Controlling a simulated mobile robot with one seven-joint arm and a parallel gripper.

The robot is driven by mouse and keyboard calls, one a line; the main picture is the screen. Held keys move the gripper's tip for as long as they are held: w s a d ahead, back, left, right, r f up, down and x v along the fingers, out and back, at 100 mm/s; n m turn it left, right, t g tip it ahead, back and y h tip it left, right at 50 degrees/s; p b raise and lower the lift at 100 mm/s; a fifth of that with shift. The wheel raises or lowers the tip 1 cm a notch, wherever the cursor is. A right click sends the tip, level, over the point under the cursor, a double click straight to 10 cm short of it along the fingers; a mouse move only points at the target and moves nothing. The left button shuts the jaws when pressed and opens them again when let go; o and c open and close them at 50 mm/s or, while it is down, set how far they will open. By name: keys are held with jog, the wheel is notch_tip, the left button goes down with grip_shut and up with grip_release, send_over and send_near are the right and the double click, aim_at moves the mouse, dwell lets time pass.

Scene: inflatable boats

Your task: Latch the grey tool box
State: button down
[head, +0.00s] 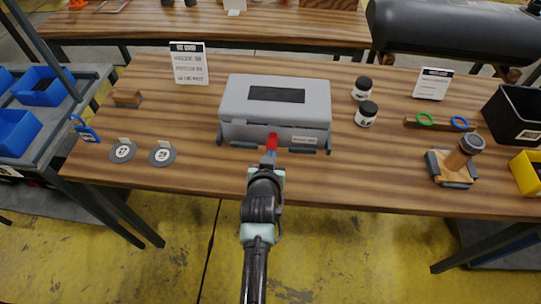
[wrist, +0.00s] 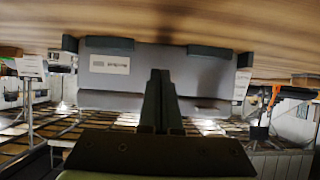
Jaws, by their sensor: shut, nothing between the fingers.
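The grey tool box (head: 235,108) stands on the wooden table with its lid down and a dark panel on top. A small red part (head: 272,140) shows at the middle of its front. I take it for the latch; its exact position is unclear. My gripper (head: 269,157) is shut and empty, in front of the box with its tips close to the red part. In the wrist view the shut fingers (wrist: 160,74) point at the box's front face (wrist: 145,70), which appears upside down. They hide the middle of that face. Whether they touch it I cannot tell.
Two dark jars (head: 366,113) stand right of the box. Two round discs (head: 162,155) lie to the left, and a sign (head: 189,64) stands behind them. A wooden block with a cylinder (head: 463,155) stands at the right.

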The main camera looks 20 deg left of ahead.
aim_at(271, 143)
jog(key=shift+r+p, duration=0.3)
jog(key=shift+r, duration=0.25)
jog(key=shift+w+a+r+p, duration=0.1)
jog(key=shift+w+r+p, duration=0.15)
jog(key=shift+r+p, duration=0.4)
jog(key=shift+r, duration=0.1)
jog(key=shift+w+r, duration=0.1)
jog(key=shift+r, duration=0.05)
jog(key=shift+w+a+r, duration=0.1)
jog(key=shift+w+r, duration=0.2)
jog(key=shift+r, duration=0.15)
dwell(0.3)
